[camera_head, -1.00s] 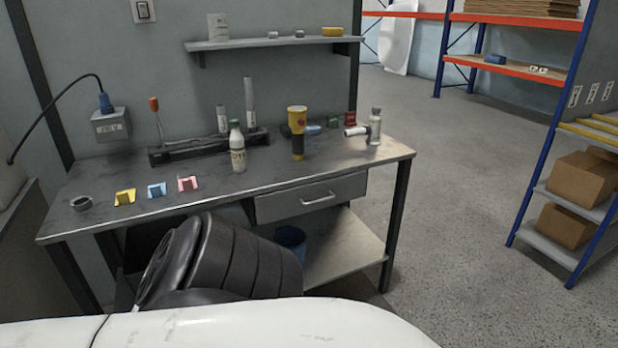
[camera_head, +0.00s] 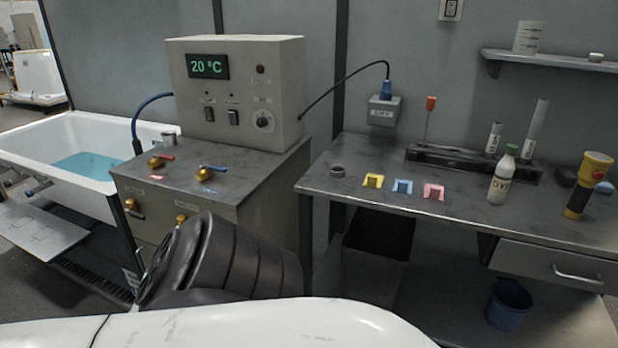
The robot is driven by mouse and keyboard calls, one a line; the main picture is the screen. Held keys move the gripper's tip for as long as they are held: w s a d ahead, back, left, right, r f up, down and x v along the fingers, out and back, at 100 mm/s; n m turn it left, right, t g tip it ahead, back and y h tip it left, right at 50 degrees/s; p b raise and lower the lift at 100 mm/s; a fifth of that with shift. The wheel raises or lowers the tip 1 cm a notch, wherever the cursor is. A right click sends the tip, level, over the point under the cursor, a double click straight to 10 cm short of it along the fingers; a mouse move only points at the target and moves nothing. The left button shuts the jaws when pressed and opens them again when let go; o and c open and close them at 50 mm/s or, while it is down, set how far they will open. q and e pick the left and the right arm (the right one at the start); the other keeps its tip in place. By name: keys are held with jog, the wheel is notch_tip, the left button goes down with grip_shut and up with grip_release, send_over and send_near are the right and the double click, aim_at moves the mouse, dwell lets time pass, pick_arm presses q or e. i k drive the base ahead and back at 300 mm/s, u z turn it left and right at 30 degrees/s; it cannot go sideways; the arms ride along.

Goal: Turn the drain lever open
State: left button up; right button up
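A grey control cabinet (camera_head: 225,190) stands left of centre, beside the bathtub (camera_head: 85,165) holding blue water. A dark part of my arm shows in front, but no gripper fingers are in view.
A control box (camera_head: 240,60) reading 20 °C stands on the cabinet. A workbench (camera_head: 330,186) to the right holds a bottle (camera_head: 503,175), a torch (camera_head: 587,187) and coloured clips. A grey platform (camera_head: 45,243) lies before the tub.

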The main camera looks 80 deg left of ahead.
aim_at(126, 211)
jog(key=u, duration=2.4)
